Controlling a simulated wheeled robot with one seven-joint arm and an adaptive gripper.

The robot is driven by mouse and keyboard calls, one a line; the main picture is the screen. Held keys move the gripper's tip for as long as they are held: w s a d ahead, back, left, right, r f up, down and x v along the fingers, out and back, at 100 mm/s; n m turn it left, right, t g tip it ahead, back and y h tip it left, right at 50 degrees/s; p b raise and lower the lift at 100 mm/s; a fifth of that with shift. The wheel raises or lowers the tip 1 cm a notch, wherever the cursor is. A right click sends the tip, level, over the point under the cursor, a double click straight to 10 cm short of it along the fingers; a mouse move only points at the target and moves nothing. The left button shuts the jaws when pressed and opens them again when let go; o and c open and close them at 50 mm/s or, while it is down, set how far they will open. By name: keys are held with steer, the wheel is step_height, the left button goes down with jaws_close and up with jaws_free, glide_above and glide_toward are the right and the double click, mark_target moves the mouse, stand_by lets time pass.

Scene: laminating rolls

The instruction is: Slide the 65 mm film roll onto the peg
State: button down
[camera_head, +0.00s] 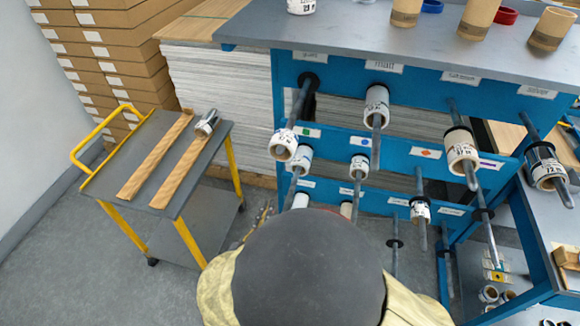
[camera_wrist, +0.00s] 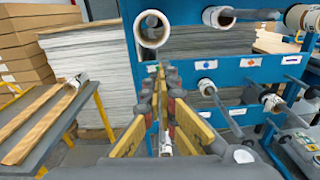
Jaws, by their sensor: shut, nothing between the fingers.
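My gripper (camera_wrist: 158,72) is shut and empty in the wrist view, with its yellow-and-dark fingers together. It points at the blue rack, just below a white film roll (camera_wrist: 152,30). That roll (camera_head: 284,144) sits at the outer end of the upper left peg (camera_head: 299,102) in the head view. The printed sizes are too small to tell which roll is the 65 mm one. In the head view my gripper is hidden behind my dark round arm part.
The blue rack (camera_head: 432,92) has several other pegs sticking out, many with white rolls (camera_head: 461,150). The cart (camera_head: 215,146) stands left with a yellow handle. Stacked boxes and sheets stand behind it. The floor left of the cart is clear.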

steer(key=r, duration=0.1)
steer(key=b, duration=0.3)
glide_toward(283, 161)
steer(key=shift+n+t, duration=0.3)
steer(key=shift+f+x, duration=0.2)
steer(key=shift+x, duration=3.2)
steer(key=x, duration=1.4)
steer(key=shift+w+f+b, duration=0.15)
steer(key=shift+w+b, duration=0.05)
steer(key=shift+b, duration=0.2)
